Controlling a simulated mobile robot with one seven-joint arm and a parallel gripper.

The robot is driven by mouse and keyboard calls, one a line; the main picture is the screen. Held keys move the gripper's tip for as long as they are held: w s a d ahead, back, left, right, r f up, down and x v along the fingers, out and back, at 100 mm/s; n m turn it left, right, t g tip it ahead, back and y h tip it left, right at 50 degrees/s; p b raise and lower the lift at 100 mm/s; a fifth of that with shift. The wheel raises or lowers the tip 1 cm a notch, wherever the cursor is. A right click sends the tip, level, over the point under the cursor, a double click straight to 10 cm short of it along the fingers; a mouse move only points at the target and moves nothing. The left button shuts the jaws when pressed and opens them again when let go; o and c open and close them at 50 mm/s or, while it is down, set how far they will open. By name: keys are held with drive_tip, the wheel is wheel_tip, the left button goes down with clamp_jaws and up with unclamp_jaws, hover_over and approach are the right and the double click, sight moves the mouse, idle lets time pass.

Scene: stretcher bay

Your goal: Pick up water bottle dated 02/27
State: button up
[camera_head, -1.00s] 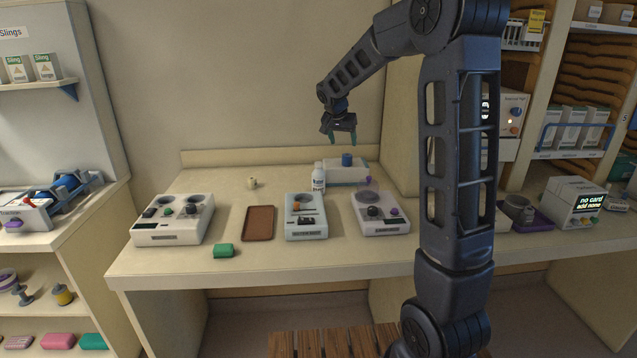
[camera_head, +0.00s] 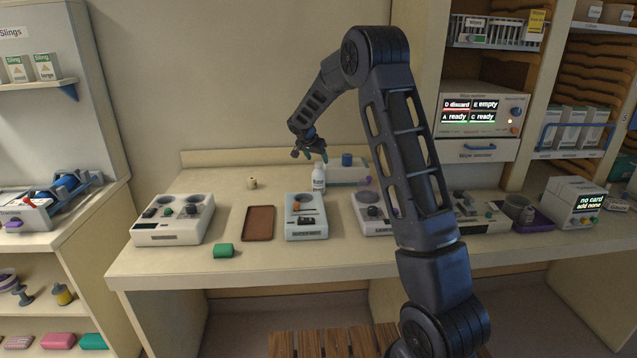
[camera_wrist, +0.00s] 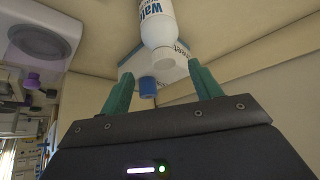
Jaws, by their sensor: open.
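A white water bottle (camera_head: 318,177) stands upright on the counter behind the middle device. It also shows in the wrist view (camera_wrist: 158,28), with part of a "Wat..." label; no date can be read. My gripper (camera_head: 312,158) is above and close to the bottle, tilted. In the wrist view its two green fingers (camera_wrist: 162,92) are apart with nothing held between them. The bottle's white cap lies just beyond the fingertips, and I see no contact.
A white box with a blue cap (camera_head: 347,160) stands close behind the bottle. Devices (camera_head: 305,217) line the counter front, beside a brown tray (camera_head: 258,223). A green block (camera_head: 223,250) and small beige item (camera_head: 252,183) lie left. The back left counter is mostly clear.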

sight(318, 163)
drive_tip(key=x, duration=0.7)
drive_tip(key=shift+w+a+f, duration=0.15)
drive_tip(key=shift+w+a, duration=0.05)
drive_tip(key=shift+w, duration=0.1)
clamp_jaws()
